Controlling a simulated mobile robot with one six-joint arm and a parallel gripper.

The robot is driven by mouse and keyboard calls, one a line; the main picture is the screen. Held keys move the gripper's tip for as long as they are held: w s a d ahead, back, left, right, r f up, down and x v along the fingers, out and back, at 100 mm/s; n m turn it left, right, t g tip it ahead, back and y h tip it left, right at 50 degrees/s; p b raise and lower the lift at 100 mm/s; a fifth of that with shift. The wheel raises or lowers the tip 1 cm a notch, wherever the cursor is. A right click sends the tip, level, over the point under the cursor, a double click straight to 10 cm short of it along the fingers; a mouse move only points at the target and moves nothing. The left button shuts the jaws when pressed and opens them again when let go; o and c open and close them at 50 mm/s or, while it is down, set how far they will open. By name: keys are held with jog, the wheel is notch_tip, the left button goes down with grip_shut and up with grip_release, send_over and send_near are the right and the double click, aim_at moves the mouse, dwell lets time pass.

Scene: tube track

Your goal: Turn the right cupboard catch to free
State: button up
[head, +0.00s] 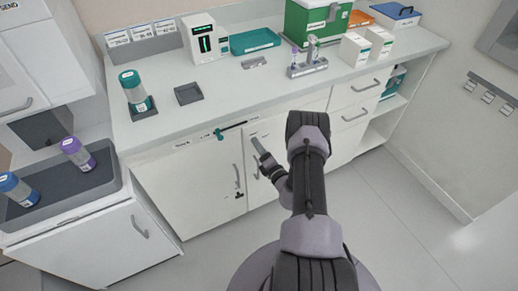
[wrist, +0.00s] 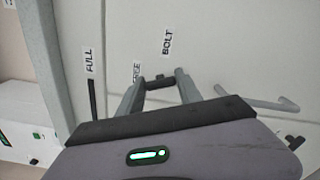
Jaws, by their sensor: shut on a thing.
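The right cupboard catch (wrist: 158,83) is a small dark bar with a nub, on the pale cupboard front in the wrist view. A FREE label (wrist: 136,72), partly covered by a finger, is to its left and a BOLT label (wrist: 167,42) is above it. The bar lies between the labels' lower ends, crosswise between my fingers. My gripper (wrist: 158,88) is shut on the catch, one grey finger at each end. In the head view my gripper (head: 258,147) is at the upper part of the right cupboard door (head: 262,190), and the catch is hidden there.
A teal-ended dark bar (head: 219,134) is on the cupboard front left of my gripper. A door handle (head: 238,180) is below it. The counter (head: 215,92) overhangs with bottles and boxes on it. A FULL label (wrist: 90,62) is left in the wrist view. Floor at right is clear.

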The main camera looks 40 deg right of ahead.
jog(key=shift+f+m+b, duration=0.1)
jog(key=shift+m+b, duration=0.4)
jog(key=shift+m, duration=1.8)
jog(key=o, duration=1.4)
jog(key=p+v, duration=0.5)
jog(key=v, duration=1.2)
jog(key=shift+s, duration=0.2)
